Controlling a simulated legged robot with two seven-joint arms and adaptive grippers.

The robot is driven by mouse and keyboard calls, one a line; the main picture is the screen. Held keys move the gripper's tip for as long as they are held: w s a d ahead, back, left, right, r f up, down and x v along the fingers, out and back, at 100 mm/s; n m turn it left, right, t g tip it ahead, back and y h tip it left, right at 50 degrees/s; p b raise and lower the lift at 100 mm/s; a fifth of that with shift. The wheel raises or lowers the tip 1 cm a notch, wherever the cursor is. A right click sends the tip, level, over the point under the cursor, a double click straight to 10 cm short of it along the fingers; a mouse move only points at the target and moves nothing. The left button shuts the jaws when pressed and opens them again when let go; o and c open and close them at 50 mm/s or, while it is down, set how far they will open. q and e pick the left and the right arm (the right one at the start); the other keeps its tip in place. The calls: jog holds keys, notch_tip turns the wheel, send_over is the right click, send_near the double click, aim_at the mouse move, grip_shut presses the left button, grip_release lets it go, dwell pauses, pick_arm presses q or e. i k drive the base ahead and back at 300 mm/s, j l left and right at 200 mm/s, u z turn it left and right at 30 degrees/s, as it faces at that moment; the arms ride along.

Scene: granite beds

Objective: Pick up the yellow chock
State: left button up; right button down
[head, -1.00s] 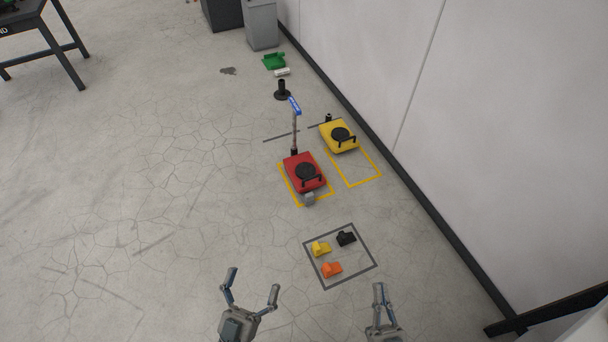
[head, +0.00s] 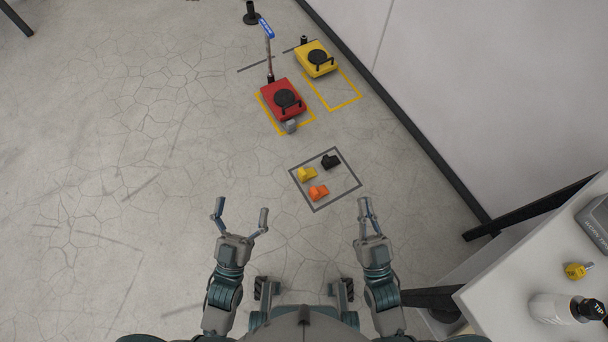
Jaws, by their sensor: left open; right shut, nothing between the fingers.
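The yellow chock (head: 306,174) lies on the floor inside a grey-outlined square (head: 341,199), near its left side. An orange chock (head: 318,192) lies just below it in the picture, and a black chock (head: 331,161) lies to its upper right. My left gripper (head: 240,211) is open and empty, to the lower left of the square. My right gripper (head: 366,208) is shut and empty, just beyond the square's lower right side in the picture. Neither gripper appears to touch a chock.
A red wheeled unit (head: 276,98) with a blue-tagged post and a yellow unit (head: 316,59) stand beyond the square. A white table (head: 515,290) at lower right holds a bottle (head: 560,309) and a small yellow item (head: 577,271). The wall borders the right; floor on the left is clear.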

aim_at(304, 176)
jog(key=k, duration=0.7)
jog(key=i+j, duration=0.1)
jog(key=i, duration=0.45)
jog(key=i+j+z, duration=0.2)
jog(key=i+z, duration=0.25)
jog(key=i+j+z, duration=0.45)
jog(key=i, duration=0.2)
jog(key=z, duration=0.35)
